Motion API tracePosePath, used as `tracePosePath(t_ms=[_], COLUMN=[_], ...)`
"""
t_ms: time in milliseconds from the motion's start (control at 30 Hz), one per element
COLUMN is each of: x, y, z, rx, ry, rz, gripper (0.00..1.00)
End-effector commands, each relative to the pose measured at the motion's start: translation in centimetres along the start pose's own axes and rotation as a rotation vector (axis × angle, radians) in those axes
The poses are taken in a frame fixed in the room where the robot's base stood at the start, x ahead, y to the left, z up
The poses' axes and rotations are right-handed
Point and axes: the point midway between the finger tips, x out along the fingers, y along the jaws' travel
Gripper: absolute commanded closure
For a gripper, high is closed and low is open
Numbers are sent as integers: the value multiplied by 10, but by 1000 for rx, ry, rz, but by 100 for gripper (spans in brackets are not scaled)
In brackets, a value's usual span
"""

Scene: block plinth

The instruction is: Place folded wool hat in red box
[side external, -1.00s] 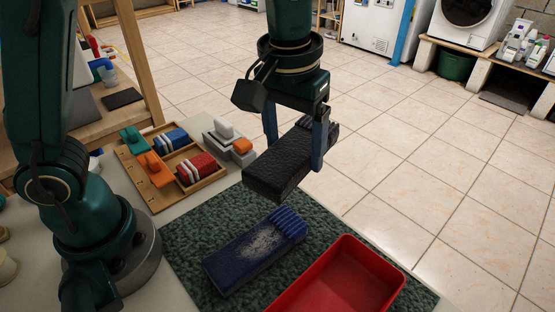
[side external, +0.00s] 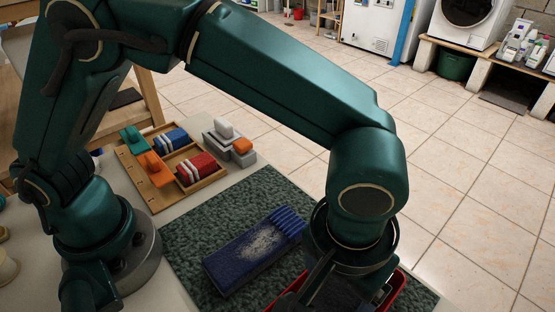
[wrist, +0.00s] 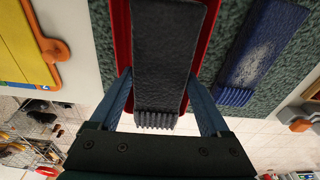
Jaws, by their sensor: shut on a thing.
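My gripper (wrist: 159,80) is shut on a black folded wool hat (wrist: 168,45), one finger on each long side, with its ribbed cuff towards my wrist. The red box (wrist: 122,35) lies behind the hat in the wrist view, with red showing on both sides. I cannot tell whether the hat touches the box floor. In the side view my arm covers most of the red box (side external: 398,292) and hides the black hat. A second folded hat, blue with a pale worn patch (side external: 262,246), lies on the green mat; it also shows in the wrist view (wrist: 258,45).
The dark green textured mat (side external: 205,225) lies under the blue hat, left of the box. A wooden tray (side external: 158,198) with colored folded items stands behind it, beside a grey and white stack (side external: 226,140). The mat is bare behind the blue hat.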

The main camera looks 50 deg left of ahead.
Motion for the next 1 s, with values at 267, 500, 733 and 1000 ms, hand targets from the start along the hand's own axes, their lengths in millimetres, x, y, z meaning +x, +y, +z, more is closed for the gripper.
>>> tracePosePath(t_ms=[267, 500, 733, 1000], x=[29, 42, 43, 45], y=[2, 3, 3, 3], z=[6, 7, 7, 7], rx=[0, 0, 0, 0], ry=[-4, 0, 0, 0], rz=[-4, 0, 0, 0], gripper=[89, 89, 89, 0])
